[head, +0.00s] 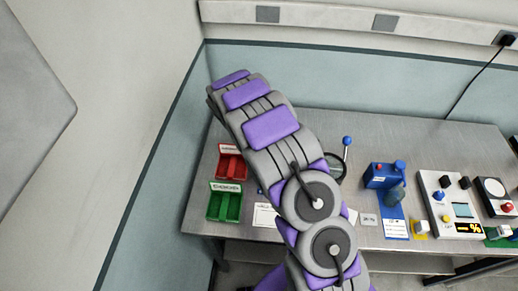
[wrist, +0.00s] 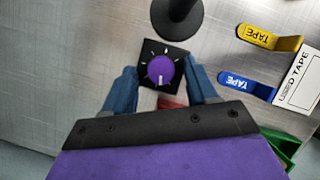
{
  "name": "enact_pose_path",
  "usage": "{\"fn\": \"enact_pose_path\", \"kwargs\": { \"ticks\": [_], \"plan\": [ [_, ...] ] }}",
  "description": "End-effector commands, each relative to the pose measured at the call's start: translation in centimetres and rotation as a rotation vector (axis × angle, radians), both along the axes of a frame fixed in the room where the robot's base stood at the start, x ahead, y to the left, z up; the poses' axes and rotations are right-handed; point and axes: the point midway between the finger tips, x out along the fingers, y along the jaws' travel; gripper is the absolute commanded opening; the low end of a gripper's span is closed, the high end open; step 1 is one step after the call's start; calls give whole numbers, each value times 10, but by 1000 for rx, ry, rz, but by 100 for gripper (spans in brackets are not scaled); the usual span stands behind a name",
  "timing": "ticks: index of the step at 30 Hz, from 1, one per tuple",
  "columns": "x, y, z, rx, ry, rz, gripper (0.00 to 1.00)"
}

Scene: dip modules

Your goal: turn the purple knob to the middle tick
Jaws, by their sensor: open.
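The purple knob (wrist: 160,71) sits on a black square plate (wrist: 176,52) in the wrist view. White ticks fan around the knob, and a short white pointer mark on it faces the bottom of the picture, toward my gripper. My gripper (wrist: 162,88) is open, with one blue finger to the left and one to the right of the knob's near side. I see no contact between the fingers and the knob. In the head view my arm hides the knob and my gripper.
A black round post (wrist: 178,15) stands just beyond the knob plate. Yellow (wrist: 270,38) and blue (wrist: 246,86) TAPE-labelled pieces lie to the right. In the head view, red (head: 230,163) and green (head: 225,203) bins stand left of my arm, a blue device (head: 382,176) right.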

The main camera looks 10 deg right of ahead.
Motion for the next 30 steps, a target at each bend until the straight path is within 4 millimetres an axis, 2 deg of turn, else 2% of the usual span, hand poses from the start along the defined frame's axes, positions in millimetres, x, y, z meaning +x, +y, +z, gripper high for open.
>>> {"fn": "enact_pose_path", "kwargs": {
  "ticks": [8,25,30],
  "plan": [
    [0,-2,-1,1,-1,0,57],
    [0,0,-1,0,-1,0,4],
    [1,0,-1,1,-2,-5,3]
  ]
}}
